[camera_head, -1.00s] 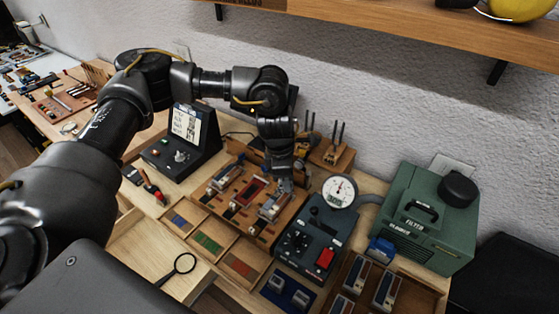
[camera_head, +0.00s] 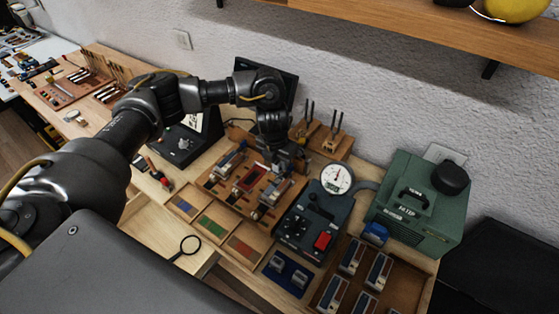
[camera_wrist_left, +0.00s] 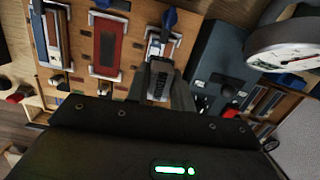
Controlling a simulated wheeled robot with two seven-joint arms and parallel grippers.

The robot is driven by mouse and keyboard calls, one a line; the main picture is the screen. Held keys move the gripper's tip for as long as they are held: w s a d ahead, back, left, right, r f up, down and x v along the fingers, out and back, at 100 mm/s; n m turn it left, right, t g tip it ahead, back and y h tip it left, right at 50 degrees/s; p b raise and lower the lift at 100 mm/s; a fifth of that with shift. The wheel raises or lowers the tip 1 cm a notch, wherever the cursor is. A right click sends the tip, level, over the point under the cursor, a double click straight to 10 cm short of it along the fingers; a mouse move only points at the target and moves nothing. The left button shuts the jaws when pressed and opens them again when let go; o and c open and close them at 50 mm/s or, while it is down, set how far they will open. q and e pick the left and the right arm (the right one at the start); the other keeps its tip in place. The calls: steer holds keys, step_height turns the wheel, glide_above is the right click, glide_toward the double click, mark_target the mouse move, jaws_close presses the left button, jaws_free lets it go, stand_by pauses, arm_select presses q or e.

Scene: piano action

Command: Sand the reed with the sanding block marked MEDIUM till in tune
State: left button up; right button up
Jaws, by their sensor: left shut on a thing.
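My left gripper (camera_head: 289,168) is over the right end of a wooden work board (camera_head: 232,199), at its right-hand fixture (camera_head: 273,193). In the left wrist view its fingers (camera_wrist_left: 161,82) are shut on a small dark grey block, just below that fixture (camera_wrist_left: 155,46). The block's marking is not legible, and whether it touches the reed cannot be told. The board also carries a red-topped fixture (camera_head: 250,181) in the middle and another fixture (camera_head: 229,162) at the left. My right gripper is not in view.
A dark control box (camera_head: 305,225) with a red button stands beside the board, near a green filter unit (camera_head: 415,205). Trays with blue, green and red strips (camera_head: 212,227) lie in front. A magnifier (camera_head: 189,245) and a rack of several blocks (camera_head: 351,256) lie nearer.

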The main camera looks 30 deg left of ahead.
arm_select(q)
steer(key=shift+f+b, duration=1.85)
steer(key=shift+f, duration=0.4)
steer(key=shift+f+b, duration=0.95)
steer(key=shift+f, duration=0.15)
steer(key=shift+w+a+f+b, duration=0.1)
steer(key=shift+a+f+b, duration=0.15)
steer(key=shift+a, duration=0.3)
steer(key=shift+a+f+b, duration=0.1)
steer(key=shift+a+b, duration=0.1)
steer(key=shift+a, duration=0.3)
steer(key=shift+d+r, duration=0.15)
steer(key=shift+r, duration=0.1)
steer(key=shift+d+f+p, duration=0.1)
steer(key=shift+d+p, duration=0.35)
steer(key=shift+d, duration=0.55)
steer(key=shift+r+p, duration=0.2)
steer(key=shift+p, duration=0.25)
steer(key=shift+r, duration=0.9)
steer(key=shift+r+p, duration=1.2)
steer(key=shift+p, duration=0.2)
steer(key=shift+r+p, duration=1.6)
steer(key=shift+r, duration=0.15)
